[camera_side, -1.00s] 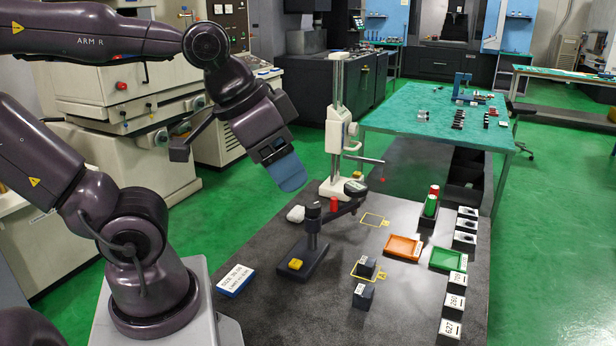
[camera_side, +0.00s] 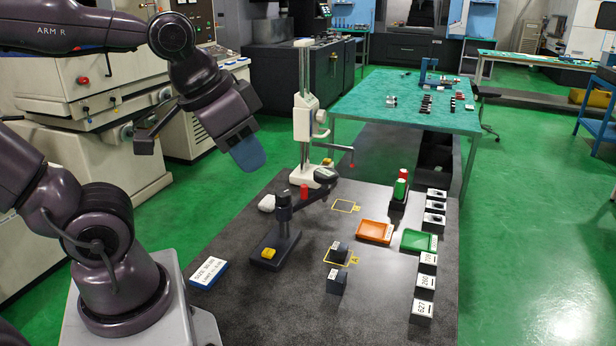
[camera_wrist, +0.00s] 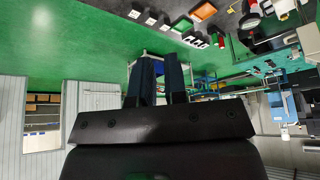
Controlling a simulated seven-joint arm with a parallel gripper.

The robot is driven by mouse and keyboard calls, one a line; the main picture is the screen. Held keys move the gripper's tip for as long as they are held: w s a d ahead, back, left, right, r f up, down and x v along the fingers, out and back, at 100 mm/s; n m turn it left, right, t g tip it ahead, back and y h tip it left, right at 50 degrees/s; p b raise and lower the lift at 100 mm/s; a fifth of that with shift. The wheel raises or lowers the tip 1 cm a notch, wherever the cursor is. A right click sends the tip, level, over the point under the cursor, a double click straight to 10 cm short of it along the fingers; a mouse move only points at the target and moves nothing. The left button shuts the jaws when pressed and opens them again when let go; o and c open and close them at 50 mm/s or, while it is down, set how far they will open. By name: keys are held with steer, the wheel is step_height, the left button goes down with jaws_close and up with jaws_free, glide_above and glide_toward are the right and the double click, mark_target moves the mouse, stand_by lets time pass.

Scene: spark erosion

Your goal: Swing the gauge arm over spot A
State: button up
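The gauge stand has a dark base (camera_side: 274,250) with a yellow piece on it and an upright post. Its dark gauge arm (camera_side: 306,196) reaches from the post toward the back right and ends in a round dial (camera_side: 325,176). A yellow-outlined spot (camera_side: 328,261) on the bench holds a small dark block (camera_side: 339,251). Another yellow-outlined spot (camera_side: 345,206) farther back is empty. Their letters are too small to read surely. My gripper (camera_side: 248,156) hangs above and behind-left of the stand, apart from it. In the wrist view, its fingers (camera_wrist: 160,75) show a narrow empty gap.
A white height gauge (camera_side: 303,125) stands behind the gauge arm, near the red cylinder (camera_side: 304,192). Orange (camera_side: 375,232) and green (camera_side: 418,241) trays and several labelled blocks sit at right. Another dark block (camera_side: 336,282) stands in front. The bench's front-middle is clear.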

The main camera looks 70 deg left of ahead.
steer(key=w+a+f+n+g, duration=0.1)
steer(key=w+a, duration=0.1)
steer(key=a, duration=0.1)
steer(key=w+a+f+n+g, duration=0.1)
steer(key=a+n, duration=0.1)
steer(key=a, duration=0.1)
steer(key=w+a+f+n, duration=0.1)
steer(key=w+a, duration=0.1)
steer(key=a, duration=0.1)
steer(key=shift+w+a+f+g, duration=0.1)
steer(key=shift+w+f+g, duration=0.15)
steer(key=shift+w+g, duration=0.15)
jaws_close()
steer(key=w+a+f+t+h, duration=0.1)
steer(key=w+a+f, duration=0.2)
steer(key=a, duration=0.6)
steer(key=w+a+f+t+h, duration=0.1)
steer(key=w+a+f+t, duration=0.1)
steer(key=a, duration=0.8)
steer(key=w+a+f+t+h, duration=0.1)
steer(key=w+a+f, duration=0.3)
steer(key=a, duration=0.5)
steer(key=shift+w+a+f, duration=0.25)
steer(key=shift+a+f, duration=0.15)
steer(key=shift+f, duration=0.15)
